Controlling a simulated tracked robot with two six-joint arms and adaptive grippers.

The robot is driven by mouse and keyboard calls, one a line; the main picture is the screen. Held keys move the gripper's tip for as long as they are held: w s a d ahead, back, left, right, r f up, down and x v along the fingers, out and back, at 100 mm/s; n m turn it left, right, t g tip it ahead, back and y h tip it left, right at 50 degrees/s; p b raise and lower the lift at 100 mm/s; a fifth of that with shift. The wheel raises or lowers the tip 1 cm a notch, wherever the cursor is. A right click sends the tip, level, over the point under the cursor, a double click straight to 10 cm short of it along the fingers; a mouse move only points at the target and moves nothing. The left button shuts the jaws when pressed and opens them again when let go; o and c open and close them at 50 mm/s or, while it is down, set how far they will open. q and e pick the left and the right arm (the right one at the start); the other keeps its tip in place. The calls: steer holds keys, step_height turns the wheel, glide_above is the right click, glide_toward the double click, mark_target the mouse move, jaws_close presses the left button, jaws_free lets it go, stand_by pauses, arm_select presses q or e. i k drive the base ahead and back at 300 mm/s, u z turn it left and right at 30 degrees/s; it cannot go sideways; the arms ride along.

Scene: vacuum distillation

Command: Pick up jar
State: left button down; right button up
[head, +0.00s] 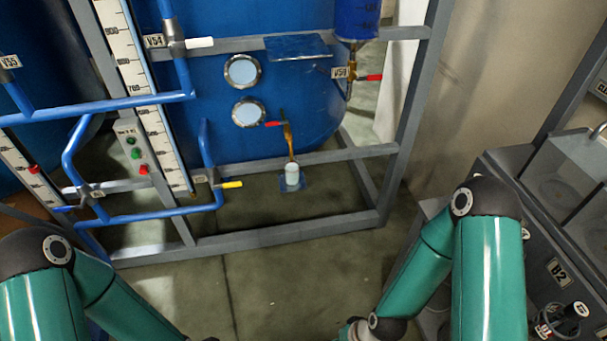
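A small whitish jar (292,174) stands upright on a small blue plate (303,183) inside the lower part of the grey frame. It is below a brownish outlet pipe (289,142) with a red-handled valve. I cannot tell whether the pipe touches the jar's mouth. My two green arms come in from the lower left and lower right and run out of the bottom edge. Neither gripper's fingers show, and both arms are well apart from the jar.
The grey frame (290,231) has a low front bar and a middle bar around the jar. A blue tank (240,130) stands behind. Blue pipes (160,213) are at the left. A grey cabinet (545,225) is at the right. The floor (280,285) in front is clear.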

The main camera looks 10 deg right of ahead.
mark_target(291, 169)
steer(key=u, duration=0.15)
steer(key=i, duration=0.9)
steer(key=z, duration=0.05)
